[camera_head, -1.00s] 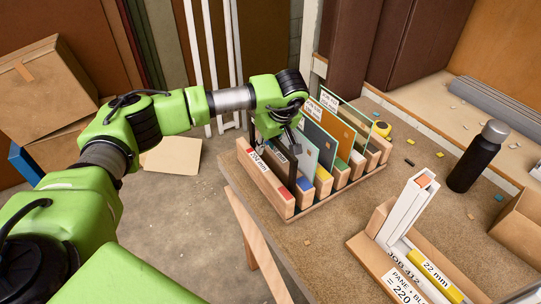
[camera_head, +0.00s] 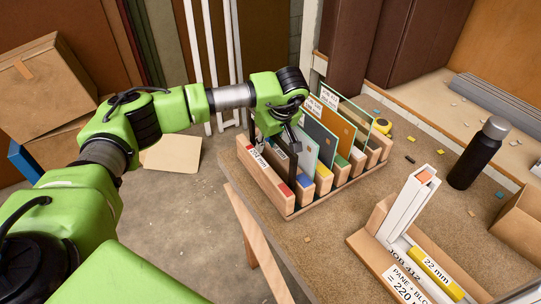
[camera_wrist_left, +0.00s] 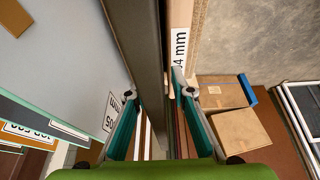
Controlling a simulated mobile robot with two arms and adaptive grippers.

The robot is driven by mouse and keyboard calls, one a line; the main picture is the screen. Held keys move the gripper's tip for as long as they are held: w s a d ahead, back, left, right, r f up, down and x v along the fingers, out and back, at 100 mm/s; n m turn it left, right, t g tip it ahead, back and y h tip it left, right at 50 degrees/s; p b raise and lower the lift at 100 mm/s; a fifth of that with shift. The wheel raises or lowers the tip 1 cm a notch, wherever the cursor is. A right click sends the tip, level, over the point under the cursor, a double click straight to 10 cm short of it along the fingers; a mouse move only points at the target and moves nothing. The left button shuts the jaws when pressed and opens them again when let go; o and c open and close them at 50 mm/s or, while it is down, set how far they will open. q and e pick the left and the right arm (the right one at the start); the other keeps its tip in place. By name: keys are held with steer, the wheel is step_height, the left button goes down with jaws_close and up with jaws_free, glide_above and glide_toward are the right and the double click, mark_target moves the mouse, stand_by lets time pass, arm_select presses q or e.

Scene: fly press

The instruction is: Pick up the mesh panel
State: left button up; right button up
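The mesh panel, as far as I can tell, is the dark-framed piece (camera_head: 292,163) in the nearest slot of the wooden rack (camera_head: 268,187). It stands upright beside the front rail with the mm label. My left gripper (camera_head: 287,150) is over its top edge, pointing down. In the left wrist view the dark frame (camera_wrist_left: 150,60) runs between the two teal-padded fingers (camera_wrist_left: 158,95), very close to both. Whether the fingers press on it cannot be made out. My right gripper is not in view.
Grey, orange-brown and glass-like panels (camera_head: 340,120) stand in the rack slots behind. Cardboard boxes (camera_head: 48,85) lie at the left.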

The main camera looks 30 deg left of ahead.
arm_select(q)
jaws_close()
steer(key=shift+r, duration=0.15)
steer(key=shift+r+p, duration=0.2)
steer(key=shift+p, duration=0.15)
step_height(320, 180, up, 25)
steer(key=p, duration=0.1)
stand_by(0.5)
